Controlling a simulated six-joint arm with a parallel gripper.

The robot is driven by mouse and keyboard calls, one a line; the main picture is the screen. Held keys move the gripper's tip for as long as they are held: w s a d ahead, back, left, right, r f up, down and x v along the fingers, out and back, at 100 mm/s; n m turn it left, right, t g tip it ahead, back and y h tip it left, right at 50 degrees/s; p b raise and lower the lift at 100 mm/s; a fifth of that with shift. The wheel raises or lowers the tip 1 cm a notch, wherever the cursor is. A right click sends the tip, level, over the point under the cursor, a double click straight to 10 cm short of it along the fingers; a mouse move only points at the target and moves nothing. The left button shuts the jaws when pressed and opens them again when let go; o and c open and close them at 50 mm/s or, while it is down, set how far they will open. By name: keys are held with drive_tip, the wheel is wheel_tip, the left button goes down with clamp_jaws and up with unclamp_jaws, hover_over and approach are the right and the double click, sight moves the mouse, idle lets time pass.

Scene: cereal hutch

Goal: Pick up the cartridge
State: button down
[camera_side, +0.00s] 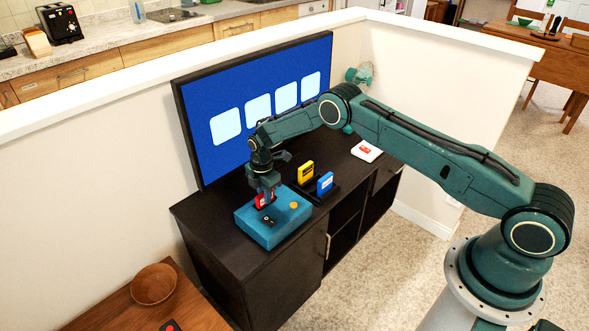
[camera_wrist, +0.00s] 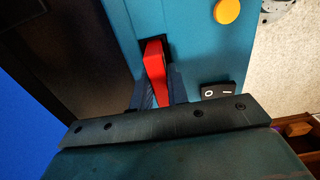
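A red cartridge (camera_side: 264,200) stands upright at the slot of the teal console (camera_side: 270,237). In the wrist view the red cartridge (camera_wrist: 154,62) rises from the dark slot in the console's top. My gripper (camera_side: 267,192) points down over the console. In the wrist view its fingers (camera_wrist: 160,88) flank the cartridge closely on both sides, with no clear gap, and look shut on it. The cartridge's lower end is hidden in the slot. A yellow cartridge (camera_side: 306,172) and a blue cartridge (camera_side: 325,184) stand in a dark holder beside the console.
A large screen (camera_side: 225,85) with white squares stands behind the console on the dark cabinet (camera_side: 215,240). A white box with a red mark (camera_side: 366,151) and a green fan (camera_side: 360,75) are at the cabinet's far end. A wooden bowl (camera_side: 154,284) is at lower left.

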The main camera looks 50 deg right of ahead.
drive_tip(key=shift+r, duration=0.15)
wheel_tip(320, 180, up, 20)
idle(0.9)
idle(0.5)
